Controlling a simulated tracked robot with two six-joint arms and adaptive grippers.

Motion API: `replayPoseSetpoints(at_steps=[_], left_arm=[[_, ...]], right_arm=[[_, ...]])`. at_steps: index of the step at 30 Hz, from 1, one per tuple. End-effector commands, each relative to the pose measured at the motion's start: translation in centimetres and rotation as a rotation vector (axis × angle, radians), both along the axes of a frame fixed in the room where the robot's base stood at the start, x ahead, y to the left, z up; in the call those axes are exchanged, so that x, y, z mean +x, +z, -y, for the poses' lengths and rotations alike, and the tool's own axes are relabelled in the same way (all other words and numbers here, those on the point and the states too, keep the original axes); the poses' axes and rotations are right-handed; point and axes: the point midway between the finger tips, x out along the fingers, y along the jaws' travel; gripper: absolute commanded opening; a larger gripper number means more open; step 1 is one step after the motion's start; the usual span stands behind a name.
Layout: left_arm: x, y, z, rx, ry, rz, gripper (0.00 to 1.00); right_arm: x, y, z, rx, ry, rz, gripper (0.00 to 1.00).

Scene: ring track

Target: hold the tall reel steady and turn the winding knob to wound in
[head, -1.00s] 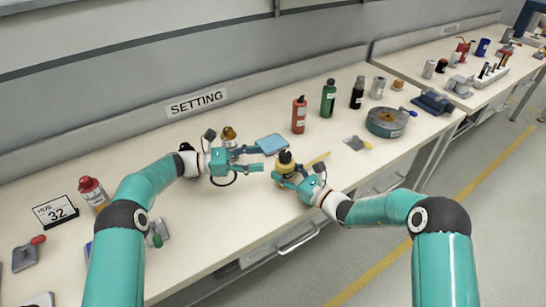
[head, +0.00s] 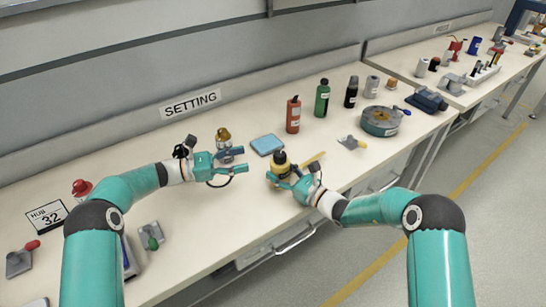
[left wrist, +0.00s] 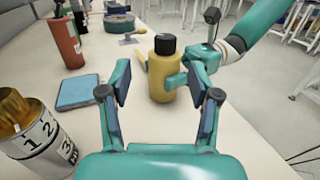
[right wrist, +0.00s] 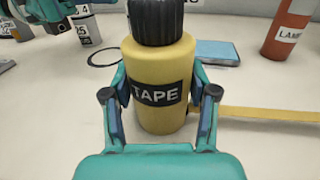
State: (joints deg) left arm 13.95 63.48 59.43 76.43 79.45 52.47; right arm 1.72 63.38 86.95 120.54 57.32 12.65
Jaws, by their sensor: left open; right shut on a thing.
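The yellow reel (head: 280,168), labelled TAPE, stands upright on the bench; it also shows in the left wrist view (left wrist: 162,78) and the right wrist view (right wrist: 160,105). Its black ribbed knob (right wrist: 155,20) is on top and also shows in the left wrist view (left wrist: 165,44). My right gripper (head: 287,180) is shut on the reel's body, a finger on each side. My left gripper (head: 246,160) is open and empty, left of the reel and apart from it. A yellow strip (right wrist: 265,115) lies beside the reel.
A blue pad (head: 267,144) lies behind the reel. A gold-capped numbered cylinder (left wrist: 35,135) is close to my left gripper. Red (head: 293,115) and green (head: 322,98) bottles and a round green-sided drum (head: 380,121) stand farther right. The bench front is mostly clear.

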Motion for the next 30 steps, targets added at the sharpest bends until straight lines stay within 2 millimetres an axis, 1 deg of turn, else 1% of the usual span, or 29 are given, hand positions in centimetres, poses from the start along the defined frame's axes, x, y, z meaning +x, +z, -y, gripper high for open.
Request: replayPoseSetpoints(at_steps=[3, 9, 13, 16, 20, 23, 30], left_arm=[[-0.7, 0.3, 0.3, -0.010, 0.063, -0.002, 0.62], [-2.1, -0.1, 0.6, 0.006, 0.163, -0.012, 0.62], [-2.9, -0.5, 0.7, 0.022, 0.202, -0.024, 0.62], [-3.2, -0.7, 0.9, 0.030, 0.216, -0.026, 0.62], [-2.9, -0.8, 1.7, 0.033, 0.221, -0.026, 0.62], [-2.3, -0.8, 2.9, 0.034, 0.218, -0.028, 0.62], [-0.3, -0.8, 6.9, 0.033, 0.217, -0.026, 0.62]], right_arm=[[0.0, 0.1, 0.0, 0.000, 0.000, 0.001, 0.16], [0.0, 0.1, 0.0, 0.001, 0.000, 0.002, 0.16], [0.0, 0.1, 0.0, 0.000, 0.000, 0.001, 0.16], [0.0, 0.1, 0.0, 0.001, 0.000, 0.002, 0.16], [0.0, 0.1, 0.0, 0.001, 0.000, 0.002, 0.16], [0.0, 0.1, 0.0, 0.001, 0.000, 0.002, 0.16], [0.0, 0.1, 0.0, 0.001, 0.000, 0.002, 0.16]])
